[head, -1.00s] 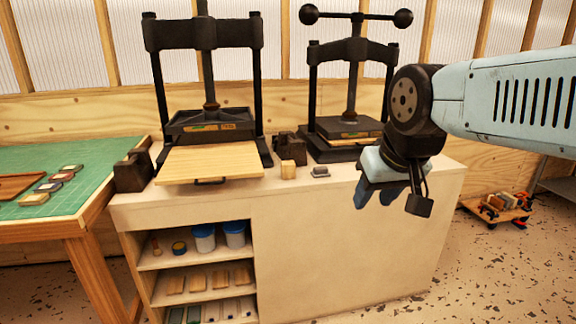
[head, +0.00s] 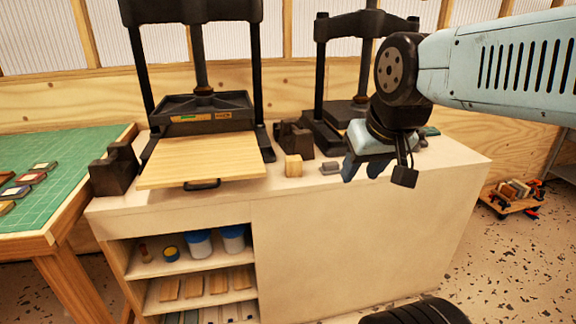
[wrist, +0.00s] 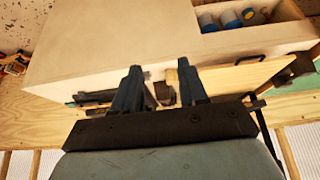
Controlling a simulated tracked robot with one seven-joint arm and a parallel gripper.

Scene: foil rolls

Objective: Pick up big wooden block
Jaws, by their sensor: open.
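A wooden block (head: 293,165), a small pale cube, stands on the beige counter (head: 345,225) between the two presses. In the wrist view the block (wrist: 172,77) shows between my fingers, beyond their tips and partly hidden. My gripper (head: 362,170) is open and empty, to the right of the block in the head view. Its two dark blue fingers also show in the wrist view (wrist: 160,88). A small grey piece (head: 330,168) lies on the counter between the block and my gripper.
A black press (head: 200,105) with a pulled-out wooden board (head: 200,163) stands left of the block. A second press (head: 350,110) stands behind my gripper. A dark notched holder (head: 294,140) is right behind the block. Open shelves (head: 200,270) hold tubs and wooden pieces.

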